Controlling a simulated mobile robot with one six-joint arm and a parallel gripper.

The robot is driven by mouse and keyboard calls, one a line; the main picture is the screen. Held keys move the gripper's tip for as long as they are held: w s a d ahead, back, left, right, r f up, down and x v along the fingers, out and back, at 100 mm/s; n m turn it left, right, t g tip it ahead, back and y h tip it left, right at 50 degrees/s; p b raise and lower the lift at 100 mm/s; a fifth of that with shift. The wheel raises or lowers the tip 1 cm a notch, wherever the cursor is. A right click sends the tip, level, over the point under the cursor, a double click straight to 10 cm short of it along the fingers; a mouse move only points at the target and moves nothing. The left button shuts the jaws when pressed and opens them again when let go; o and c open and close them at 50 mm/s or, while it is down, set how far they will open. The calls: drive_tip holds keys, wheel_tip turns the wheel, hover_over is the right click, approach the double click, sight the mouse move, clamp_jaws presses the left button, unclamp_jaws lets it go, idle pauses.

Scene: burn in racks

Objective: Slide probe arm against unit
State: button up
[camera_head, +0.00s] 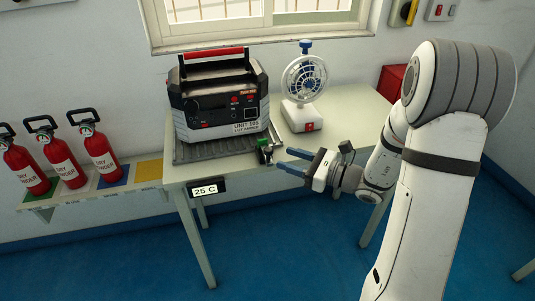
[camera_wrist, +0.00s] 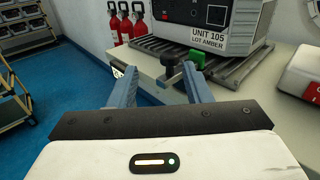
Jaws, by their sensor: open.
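The unit (camera_head: 217,100), a grey and black box with a red top handle and the label "UNIT 105 LOT AMBER", stands on a ribbed rack on the table. It also shows in the wrist view (camera_wrist: 205,22). The probe arm seems to be the small green and black part (camera_head: 265,151) at the rack's front right corner. In the wrist view its green block (camera_wrist: 197,57) and a black knob (camera_wrist: 168,62) show. My gripper (camera_head: 290,161) is open and empty, its blue fingers pointing at this part from the right. The knob appears between the finger lines, nearer the right finger; contact is unclear.
A white fan (camera_head: 304,85) with a red switch stands right of the unit. A "25 C" display (camera_head: 207,187) hangs at the table's front edge. Several red extinguishers (camera_head: 100,150) stand on a shelf at left. The table (camera_head: 345,112) is bare right of the fan.

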sight(272, 151)
drive_tip(key=shift+m+t, duration=0.4)
drive_tip(key=x, duration=0.5)
drive_tip(key=w+x, duration=0.1)
drive_tip(key=x, duration=0.1)
drive_tip(key=shift+w+a+f, duration=0.1)
drive_tip(key=shift+w+f, duration=0.05)
drive_tip(key=shift+f, duration=0.15)
drive_tip(key=shift+c, duration=0.2)
clamp_jaws()
